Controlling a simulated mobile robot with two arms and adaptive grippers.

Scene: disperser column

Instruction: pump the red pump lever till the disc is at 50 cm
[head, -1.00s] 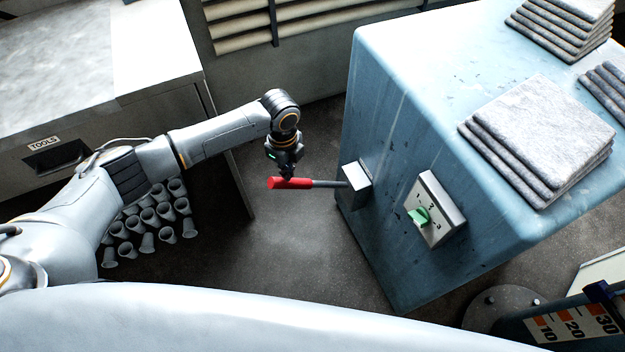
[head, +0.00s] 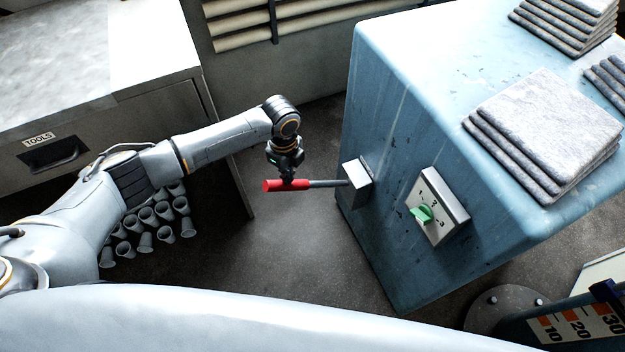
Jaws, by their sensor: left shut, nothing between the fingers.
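The red pump lever (head: 287,185) sticks out to the left from a grey box on the side of the blue cabinet (head: 385,150). It has a red grip and a grey rod and lies almost level in the picture. My left gripper (head: 288,181) points down at the red grip, its fingertips shut and at or just above the grip's top. I cannot tell whether they touch it. A scale (head: 575,328) marked 10, 20, 30 shows at the bottom right. The disc and the 50 mark are not in view. My right gripper is not in view.
A selector plate (head: 438,205) with a green knob (head: 421,214) is on the cabinet side, right of the lever. Grey cloths (head: 550,125) lie stacked on the cabinet. A tool drawer unit (head: 60,150) stands left, with several grey cups (head: 150,220) below. The floor around the lever is clear.

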